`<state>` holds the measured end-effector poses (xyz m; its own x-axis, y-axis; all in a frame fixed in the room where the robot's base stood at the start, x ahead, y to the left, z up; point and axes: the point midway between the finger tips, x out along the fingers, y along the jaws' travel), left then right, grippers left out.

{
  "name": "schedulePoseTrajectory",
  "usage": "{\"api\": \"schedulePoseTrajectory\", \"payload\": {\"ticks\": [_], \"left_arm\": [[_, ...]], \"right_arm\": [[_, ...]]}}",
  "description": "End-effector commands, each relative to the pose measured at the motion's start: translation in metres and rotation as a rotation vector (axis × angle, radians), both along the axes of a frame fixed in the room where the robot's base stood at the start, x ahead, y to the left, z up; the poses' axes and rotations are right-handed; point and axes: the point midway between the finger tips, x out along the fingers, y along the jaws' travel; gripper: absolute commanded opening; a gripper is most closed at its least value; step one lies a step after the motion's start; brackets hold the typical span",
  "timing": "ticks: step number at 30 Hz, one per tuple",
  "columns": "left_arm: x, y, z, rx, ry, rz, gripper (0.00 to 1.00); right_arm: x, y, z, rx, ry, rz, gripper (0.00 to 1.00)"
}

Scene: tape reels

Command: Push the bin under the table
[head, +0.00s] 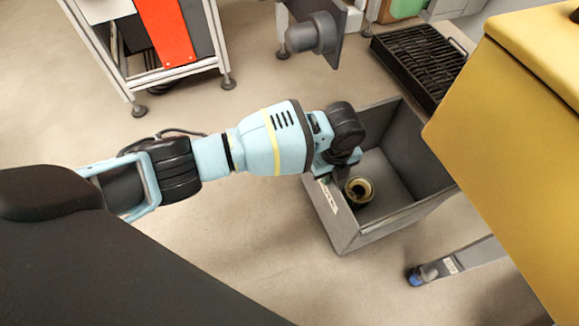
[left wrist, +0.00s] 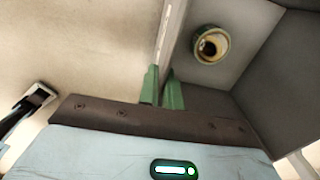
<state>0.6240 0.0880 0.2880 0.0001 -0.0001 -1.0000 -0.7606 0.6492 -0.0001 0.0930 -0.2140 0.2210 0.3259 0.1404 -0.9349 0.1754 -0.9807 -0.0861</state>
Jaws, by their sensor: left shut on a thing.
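The grey open bin (head: 385,230) stands on the floor right of centre in the head view. A tape reel (head: 358,191) lies inside it; the reel also shows in the left wrist view (left wrist: 209,44). My left gripper (head: 338,168) is at the bin's left wall. In the left wrist view its green fingertips (left wrist: 161,88) are shut on the rim of that wall, one on each side. My right gripper is not in view.
A grey leg (head: 462,260) with a blue foot stands in front of the bin at the right. A black ribbed crate (head: 420,65) lies behind the bin. A white-framed rack (head: 150,60) stands at the back left. The floor left of the bin is clear.

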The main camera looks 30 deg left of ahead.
Motion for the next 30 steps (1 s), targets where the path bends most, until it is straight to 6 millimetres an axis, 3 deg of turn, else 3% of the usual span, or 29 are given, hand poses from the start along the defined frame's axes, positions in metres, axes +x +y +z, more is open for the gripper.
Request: {"api": "schedulePoseTrajectory", "payload": {"ticks": [18, 30], "left_arm": [[0.035, -0.029, 0.002, -0.004, -0.006, 0.001, 0.0], [0.045, -0.037, 0.001, -0.003, -0.005, 0.0, 0.0]], "right_arm": [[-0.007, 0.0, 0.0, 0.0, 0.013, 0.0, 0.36], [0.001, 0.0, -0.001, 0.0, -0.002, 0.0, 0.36]]}}
